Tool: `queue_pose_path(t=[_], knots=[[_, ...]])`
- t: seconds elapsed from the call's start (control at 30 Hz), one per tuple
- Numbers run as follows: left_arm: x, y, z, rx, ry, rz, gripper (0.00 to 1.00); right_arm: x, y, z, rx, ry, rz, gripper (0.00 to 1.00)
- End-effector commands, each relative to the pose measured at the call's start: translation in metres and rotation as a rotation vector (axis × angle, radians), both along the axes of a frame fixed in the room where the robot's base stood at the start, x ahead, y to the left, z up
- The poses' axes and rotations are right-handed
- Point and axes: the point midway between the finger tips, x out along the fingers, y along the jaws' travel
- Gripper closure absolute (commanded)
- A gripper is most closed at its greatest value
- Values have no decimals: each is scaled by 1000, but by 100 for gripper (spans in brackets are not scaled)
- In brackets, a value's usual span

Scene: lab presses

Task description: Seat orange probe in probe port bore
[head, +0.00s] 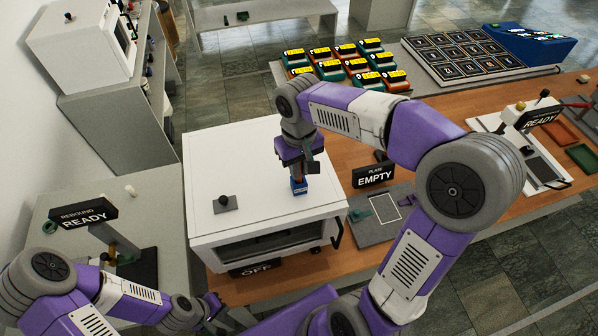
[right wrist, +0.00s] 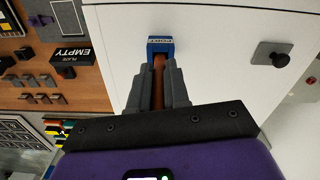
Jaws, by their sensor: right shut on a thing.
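The blue probe port (head: 299,189) stands on the white top of the box-shaped machine (head: 265,225). It also shows in the right wrist view (right wrist: 160,46), with a label on it. My right gripper (right wrist: 158,84) is shut on the orange probe (right wrist: 158,72), which looks dark orange between the grey fingers. The probe points at the port and its far end meets the port's near side in the picture. Whether its tip is inside the bore is hidden. In the head view my right gripper (head: 300,172) is right above the port. My left gripper (head: 211,305) is low at the left, its jaws unclear.
A black knob on a plate (head: 225,203) is on the machine's top, left of the port. The machine's front shows a dark opening and an OFF sign (head: 250,269). An EMPTY sign (head: 373,176) and a grey plate (head: 382,212) are to the right.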

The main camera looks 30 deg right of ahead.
Motion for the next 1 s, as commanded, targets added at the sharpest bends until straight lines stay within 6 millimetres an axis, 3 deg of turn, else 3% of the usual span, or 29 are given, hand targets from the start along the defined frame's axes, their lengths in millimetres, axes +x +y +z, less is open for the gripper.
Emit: queue_pose_path(t=[0.43,0.47,0.6,1.0], knots=[[0,0,-6,0,0,0,100,0,0,-8,0,-2,1,100],[0,0,-6,0,0,0,100,0,0,-7,0,-2,1,81],[0,0,-5,0,0,0,100,0,0,-7,0,-2,0,60],[0,0,-1,0,0,0,100,1,0,1,0,-3,0,58]])
